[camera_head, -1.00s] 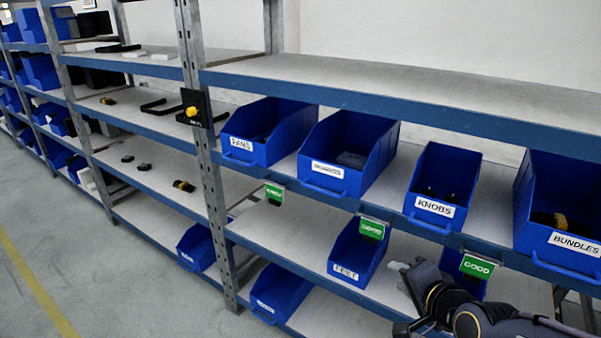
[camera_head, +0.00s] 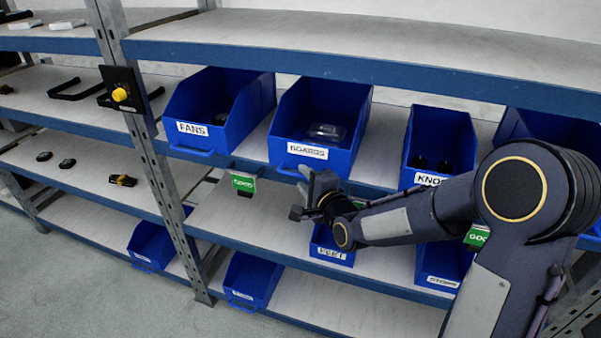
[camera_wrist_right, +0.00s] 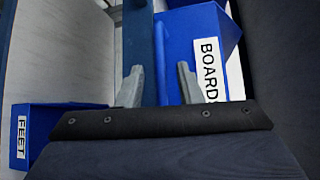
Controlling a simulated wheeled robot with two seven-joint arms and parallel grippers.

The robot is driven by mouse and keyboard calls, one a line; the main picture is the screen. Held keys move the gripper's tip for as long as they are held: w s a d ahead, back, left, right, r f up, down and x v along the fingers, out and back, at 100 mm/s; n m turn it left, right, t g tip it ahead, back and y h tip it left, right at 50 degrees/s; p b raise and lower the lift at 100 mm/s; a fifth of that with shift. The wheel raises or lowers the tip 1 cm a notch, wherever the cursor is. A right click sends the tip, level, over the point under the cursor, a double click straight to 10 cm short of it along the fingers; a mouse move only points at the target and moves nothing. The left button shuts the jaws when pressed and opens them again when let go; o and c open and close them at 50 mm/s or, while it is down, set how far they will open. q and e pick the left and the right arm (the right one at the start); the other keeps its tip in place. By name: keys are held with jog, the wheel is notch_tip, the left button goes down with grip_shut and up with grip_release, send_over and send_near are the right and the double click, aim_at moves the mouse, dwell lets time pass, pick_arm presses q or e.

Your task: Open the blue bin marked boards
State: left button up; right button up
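The blue boards bin (camera_head: 338,159) stands on the middle shelf, its white label reading BOARDS. It is open-topped and holds a dark item with a clear part. In the right wrist view the bin (camera_wrist_right: 178,40) fills the upper middle, its label (camera_wrist_right: 211,70) turned sideways. My right gripper (camera_head: 304,178) is just below the bin's front, near its lower front lip. In the wrist view the two grey fingers (camera_wrist_right: 158,85) stand apart, with the blue shelf edge and bin front beyond them. I cannot tell whether they touch anything. My left gripper is out of view.
The fans bin (camera_head: 210,137) stands left of it and the knobs bin (camera_head: 425,165) right. The feet bin (camera_head: 330,250) is below, partly behind my right arm. A steel post (camera_head: 165,190) stands left.

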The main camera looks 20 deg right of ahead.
jog(key=shift+x, duration=1)
jog(key=shift+c, duration=0.3)
grip_shut()
